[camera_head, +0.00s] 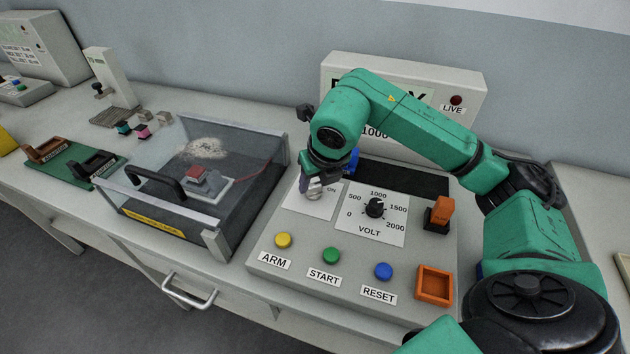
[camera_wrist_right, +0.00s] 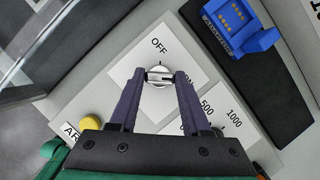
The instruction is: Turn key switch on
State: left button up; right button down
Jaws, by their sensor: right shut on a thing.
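The key switch (camera_head: 313,192) is a round silver switch on a white plate (camera_head: 304,206) at the console's upper left. In the right wrist view the key switch (camera_wrist_right: 158,84) has a silver handle, with OFF printed above it and ON to its right, partly hidden by a finger. My right gripper (camera_head: 318,181) reaches down onto it from above. In the wrist view its fingertips (camera_wrist_right: 160,75) are shut on the handle from both sides. The handle lies about level across the wrist picture; which label it points to is unclear. My left gripper is not in view.
Beside the key plate is a VOLT dial (camera_head: 375,207). ARM (camera_head: 283,240), START (camera_head: 331,256) and RESET (camera_head: 383,271) buttons line the front. An orange rocker (camera_head: 441,211) is at right. A clear-lidded box (camera_head: 218,238) stands close left.

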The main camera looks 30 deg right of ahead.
jog(key=shift+r, duration=0.1)
jog(key=shift+c, duration=1.8)
grip_release()
jog(key=v, duration=1.4)
jog(key=shift+r+p, duration=0.2)
jog(key=shift+p, duration=0.25)
